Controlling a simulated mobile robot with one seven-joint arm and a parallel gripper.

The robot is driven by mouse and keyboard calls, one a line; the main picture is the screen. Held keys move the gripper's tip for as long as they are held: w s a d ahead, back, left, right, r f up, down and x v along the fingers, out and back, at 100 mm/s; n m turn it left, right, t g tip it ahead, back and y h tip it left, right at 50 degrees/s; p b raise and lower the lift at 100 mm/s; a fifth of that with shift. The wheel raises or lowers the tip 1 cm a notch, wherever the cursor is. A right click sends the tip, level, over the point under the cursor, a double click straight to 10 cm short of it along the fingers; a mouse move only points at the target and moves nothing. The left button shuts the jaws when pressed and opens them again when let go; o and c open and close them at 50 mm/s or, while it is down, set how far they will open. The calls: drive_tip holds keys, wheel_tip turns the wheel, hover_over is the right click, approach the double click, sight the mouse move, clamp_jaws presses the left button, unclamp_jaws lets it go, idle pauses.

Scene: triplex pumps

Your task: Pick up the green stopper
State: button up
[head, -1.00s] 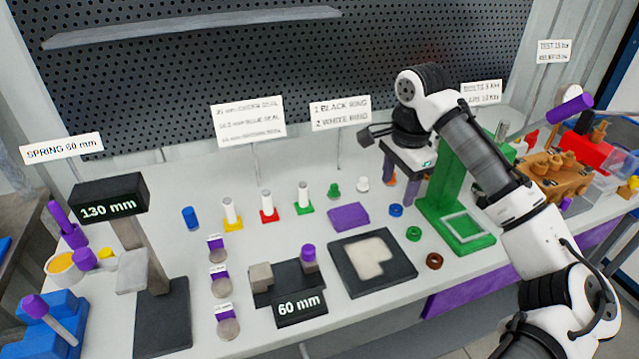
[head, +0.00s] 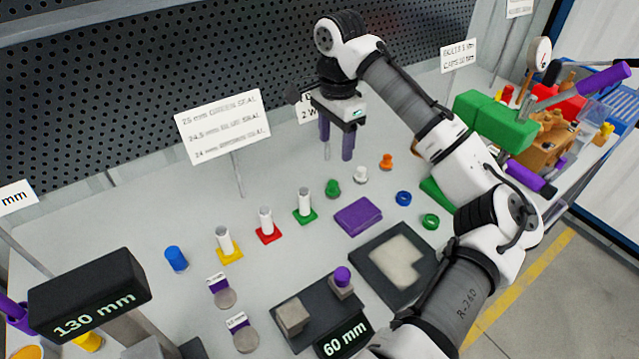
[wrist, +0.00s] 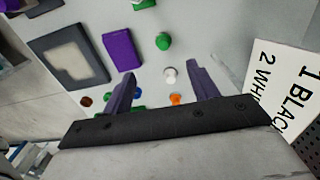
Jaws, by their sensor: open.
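The green stopper (head: 332,188) is a small green piece standing on the grey bench, left of a white stopper (head: 360,175) and an orange stopper (head: 386,161). My gripper (head: 336,150) is open and empty, with its purple fingers pointing down, above the bench and behind the green stopper in the head view. In the wrist view the green stopper (wrist: 163,41) lies beyond the open fingertips, apart from them, with the white stopper (wrist: 170,75) between the fingers. Nothing hides the green stopper.
Green, red and yellow bases with white posts (head: 304,204) stand to the left. A purple block (head: 358,215) lies in front of the green stopper. A sign (wrist: 285,85) stands close to my gripper. The perforated back panel (head: 150,120) rises behind.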

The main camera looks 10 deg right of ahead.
drive_tip(key=p, duration=0.1)
hover_over(333, 183)
drive_tip(key=f, duration=0.8)
drive_tip(key=shift+s, duration=0.4)
drive_tip(key=shift+w+f+p, duration=0.2)
drive_tip(key=shift+f+p, duration=0.3)
drive_tip(key=shift+f, duration=0.95)
drive_tip(key=shift+w+f+p, duration=0.2)
drive_tip(key=shift+f+p, duration=0.25)
drive_tip(key=shift+f, duration=0.95)
drive_tip(key=shift+c, duration=0.5)
drive_tip(key=c, duration=1)
drive_tip(key=shift+r, duration=0.15)
wheel_tip(333, 183, up, 20)
drive_tip(key=b, duration=0.2)
drive_tip(key=shift+b, duration=0.3)
